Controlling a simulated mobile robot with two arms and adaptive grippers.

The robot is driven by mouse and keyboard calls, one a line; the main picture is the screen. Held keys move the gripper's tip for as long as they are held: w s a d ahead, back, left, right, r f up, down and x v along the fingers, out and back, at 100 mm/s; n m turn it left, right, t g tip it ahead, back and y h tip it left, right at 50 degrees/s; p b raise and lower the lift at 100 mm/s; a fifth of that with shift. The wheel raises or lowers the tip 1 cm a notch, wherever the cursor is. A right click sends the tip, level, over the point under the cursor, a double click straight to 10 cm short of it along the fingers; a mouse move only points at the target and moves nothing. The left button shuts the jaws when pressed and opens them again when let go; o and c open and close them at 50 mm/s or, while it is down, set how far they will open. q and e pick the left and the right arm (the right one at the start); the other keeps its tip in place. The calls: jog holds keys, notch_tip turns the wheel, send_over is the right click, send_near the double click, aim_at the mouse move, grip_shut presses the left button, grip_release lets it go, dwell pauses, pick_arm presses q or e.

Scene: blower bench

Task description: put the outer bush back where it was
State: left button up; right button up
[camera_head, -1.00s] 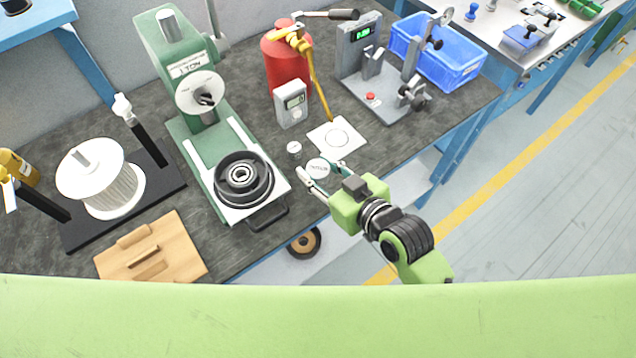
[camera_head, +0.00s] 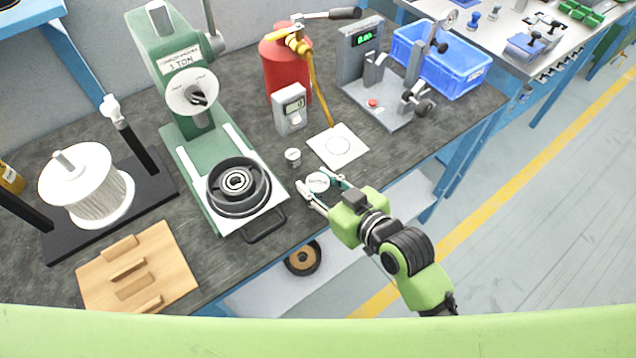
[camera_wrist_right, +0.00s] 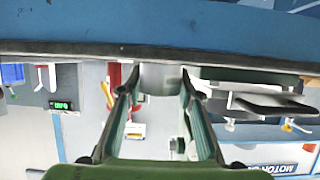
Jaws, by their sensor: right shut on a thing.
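My right gripper (camera_head: 320,190) is shut on a short pale metal cylinder, likely the outer bush (camera_head: 318,182), at the front edge of the bench. In the right wrist view the bush (camera_wrist_right: 160,78) sits between the two fingertips (camera_wrist_right: 160,92). I cannot tell in the head view whether it touches the bench. A white square sheet with a drawn circle (camera_head: 338,146) lies just behind and right of it. A smaller metal cylinder (camera_head: 293,157) stands on the bench to its left. My left gripper is not in view.
Bare bench lies around the sheet.

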jog(key=o, duration=1.3)
jog(key=shift+f, duration=0.15)
jog(key=v, duration=1.2)
jog(key=shift+r, duration=0.2)
